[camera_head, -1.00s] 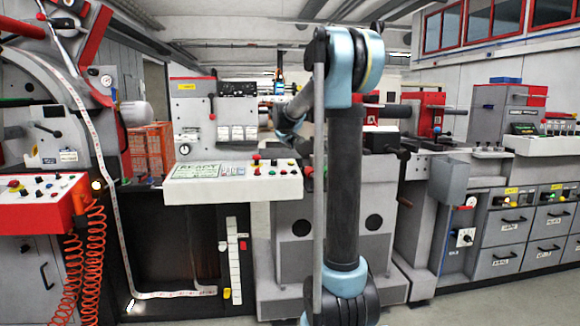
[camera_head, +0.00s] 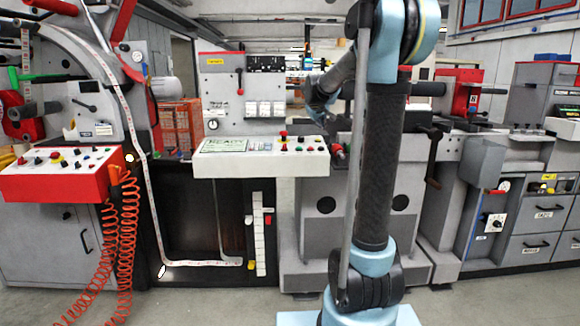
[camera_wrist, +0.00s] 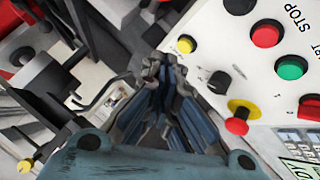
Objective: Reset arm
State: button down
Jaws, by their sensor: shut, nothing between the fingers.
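My arm stands upright right of centre in the head view, its forearm reaching back and down to the left. My gripper is not clear in the head view, as the end of the arm is small and partly hidden. In the wrist view my gripper (camera_wrist: 165,75) is shut, its dark fingers together with nothing between them. Beyond the fingers, to the right, is a white control panel (camera_wrist: 225,50) with red, yellow, green and black buttons. The fingers appear apart from the panel, though the gap is hard to judge. The panel also shows in the head view (camera_head: 225,163).
A red-edged console (camera_head: 50,190) with coiled red hoses (camera_head: 125,220) stands at the left. A grey machine with a black crank handle (camera_head: 434,155) stands right of my arm. Grey drawers (camera_head: 540,215) are at the far right. Bare floor shows along the front.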

jog(key=s+f+m+g+y, duration=0.1)
jog(key=s+f+g, duration=0.1)
jog(key=s+f, duration=0.7)
jog(key=s+f+m+g+y, duration=0.1)
jog(key=s+f, duration=0.8)
jog(key=s, duration=1.6)
jog(key=s+f+m+g+y, duration=0.1)
jog(key=s+f+g, duration=0.3)
jog(key=s+f, duration=0.5)
jog(key=s+m, duration=0.1)
jog(key=s, duration=0.8)
jog(key=shift+f+g, duration=0.2)
jog(key=shift+g, duration=0.1)
jog(key=shift+w+a, duration=0.1)
jog(key=shift+w+f, duration=0.2)
jog(key=shift+w, duration=0.25)
jog(key=c, duration=2.3)
grip_release()
